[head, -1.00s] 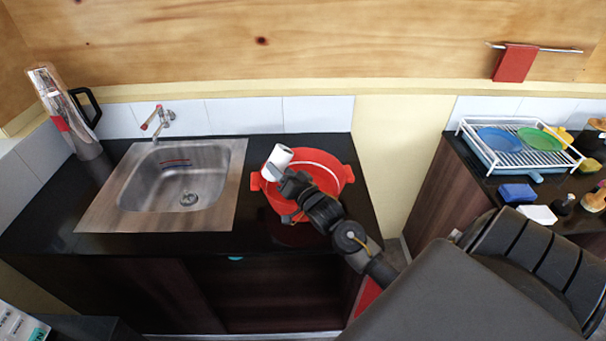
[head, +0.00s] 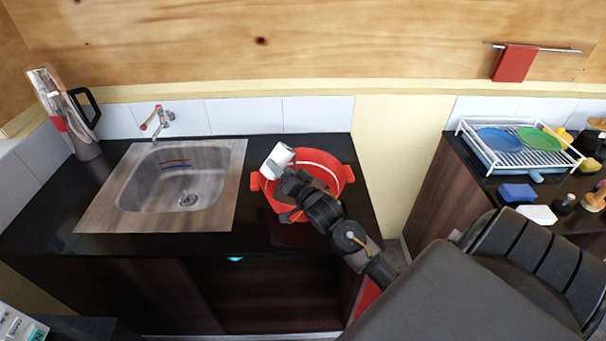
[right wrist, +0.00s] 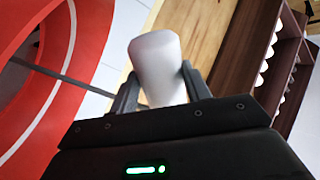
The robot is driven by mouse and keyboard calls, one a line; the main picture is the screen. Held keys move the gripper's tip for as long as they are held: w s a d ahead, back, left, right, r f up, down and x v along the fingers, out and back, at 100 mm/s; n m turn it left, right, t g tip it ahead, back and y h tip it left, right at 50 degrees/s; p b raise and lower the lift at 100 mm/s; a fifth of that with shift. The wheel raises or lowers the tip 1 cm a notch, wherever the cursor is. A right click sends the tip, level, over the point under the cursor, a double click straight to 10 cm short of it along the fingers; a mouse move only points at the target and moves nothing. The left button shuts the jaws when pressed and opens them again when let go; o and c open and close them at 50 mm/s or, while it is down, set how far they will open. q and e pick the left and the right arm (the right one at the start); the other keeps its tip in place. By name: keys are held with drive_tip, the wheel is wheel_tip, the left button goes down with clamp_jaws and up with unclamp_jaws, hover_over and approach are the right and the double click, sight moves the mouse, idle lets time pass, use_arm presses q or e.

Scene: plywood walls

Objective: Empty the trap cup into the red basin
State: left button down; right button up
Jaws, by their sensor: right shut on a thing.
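The white trap cup (head: 279,158) is held by my right gripper (head: 282,174) over the left part of the red basin (head: 343,174). In the head view the cup is tilted. In the right wrist view the cup (right wrist: 157,66) sits between the two fingers of my right gripper (right wrist: 158,88), and the red basin (right wrist: 40,100) fills the left side. The basin stands on the black counter, right of the sink. I cannot see into the cup. My left gripper is not in view.
A steel sink (head: 188,172) with a tap (head: 157,122) is left of the basin. A steel jug (head: 66,115) stands at the counter's far left. A dish rack (head: 520,148) with plates is on the right counter. The front left counter (head: 45,218) is bare.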

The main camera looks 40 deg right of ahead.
drive_tip(key=shift+a+r+m, duration=0.1)
drive_tip(key=shift+r+m, duration=0.5)
drive_tip(key=shift+m, duration=0.6)
idle(0.5)
drive_tip(key=shift+f+m+h+b, duration=0.3)
drive_tip(key=shift+f+m+b, duration=0.05)
drive_tip(key=shift+m+b, duration=0.6)
idle(0.4)
drive_tip(key=shift+r+m, duration=0.5)
drive_tip(key=shift+m, duration=0.45)
idle(0.4)
drive_tip(key=shift+d+f+m+h, duration=0.3)
drive_tip(key=shift+d+m, duration=0.45)
drive_tip(key=shift+m, duration=0.25)
idle(0.3)
drive_tip(key=shift+d+f+m+h+p, duration=0.15)
drive_tip(key=shift+f+m+h+p, duration=0.25)
drive_tip(key=shift+m+p, duration=0.4)
idle(0.6)
drive_tip(key=shift+s+r+m, duration=0.1)
drive_tip(key=shift+r+m, duration=0.1)
drive_tip(key=shift+m, duration=0.1)
drive_tip(key=shift+f, duration=0.1)
